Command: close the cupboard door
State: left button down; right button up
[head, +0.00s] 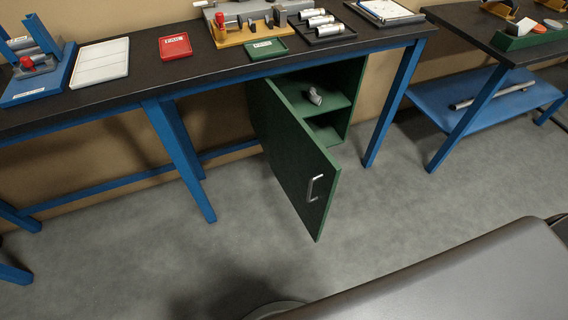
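The green cupboard (350,100) stands under the dark-topped workbench. Its green door (290,160) is hinged on the left side and swung wide open toward me. A silver bar handle (314,187) is on the door near its free edge. Inside, a small grey object (315,96) lies on a shelf, with a darker compartment below. Part of the interior is hidden behind the door. Neither of my grippers shows in the head view.
The workbench (130,88) has blue legs (180,150) on both sides of the cupboard. Its top holds a red tray (175,46), a green tray (267,49) and a white tray (100,63). A second bench (480,30) stands right. Grey floor (240,230) is clear before the door.

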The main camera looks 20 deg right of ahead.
aim_at(308, 173)
jog(key=z, duration=0.65)
jog(key=k, duration=0.95)
jog(key=u, duration=0.9)
jog(key=i, duration=0.5)
jog(key=z, duration=0.05)
